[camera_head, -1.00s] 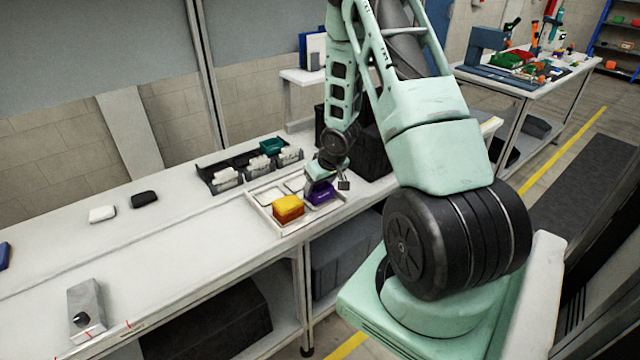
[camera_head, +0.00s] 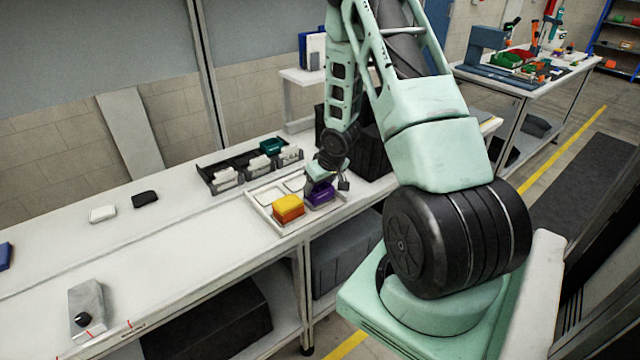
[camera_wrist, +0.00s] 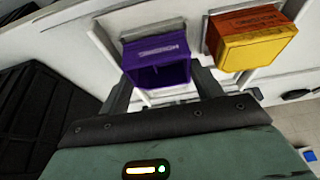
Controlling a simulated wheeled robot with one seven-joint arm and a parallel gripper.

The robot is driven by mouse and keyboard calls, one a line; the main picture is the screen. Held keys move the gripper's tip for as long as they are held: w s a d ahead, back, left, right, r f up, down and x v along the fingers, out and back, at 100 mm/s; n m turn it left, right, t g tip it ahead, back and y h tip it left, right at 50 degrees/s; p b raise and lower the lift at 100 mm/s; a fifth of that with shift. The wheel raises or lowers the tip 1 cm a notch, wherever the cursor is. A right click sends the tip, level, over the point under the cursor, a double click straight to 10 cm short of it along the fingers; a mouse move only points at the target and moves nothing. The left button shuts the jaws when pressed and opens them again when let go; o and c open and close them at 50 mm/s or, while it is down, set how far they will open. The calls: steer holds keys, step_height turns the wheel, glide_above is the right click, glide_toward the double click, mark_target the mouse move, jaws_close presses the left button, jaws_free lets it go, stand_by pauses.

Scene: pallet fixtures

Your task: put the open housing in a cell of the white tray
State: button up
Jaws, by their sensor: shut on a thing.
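The open housing (camera_wrist: 158,64) is a purple box with an open side, held between the fingers of my gripper (camera_wrist: 160,90) in the wrist view. In the head view the purple housing (camera_head: 320,194) is at the right part of the white tray (camera_head: 273,218), under my gripper (camera_head: 321,184). Whether it touches the cell floor cannot be told. A yellow and orange-red block (camera_head: 288,208) sits in the front cell of the tray, beside the housing; it also shows in the wrist view (camera_wrist: 248,40). The back cells look empty.
A black rack (camera_head: 232,166) with white parts and a green piece (camera_head: 272,146) stands behind the tray. A black crate (camera_head: 370,150) is to the right. White and black small blocks (camera_head: 103,214) lie on the left of the bench, with clear room between.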

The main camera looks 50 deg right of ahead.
steer(key=shift+f+b, duration=0.5)
steer(key=shift+f, duration=0.25)
stand_by(0.6)
steer(key=o, duration=1.1)
steer(key=p+v, duration=0.4)
steer(key=v, duration=1.3)
steer(key=shift+r+p, duration=0.2)
steer(key=shift+p, duration=0.15)
steer(key=shift+a, duration=0.1)
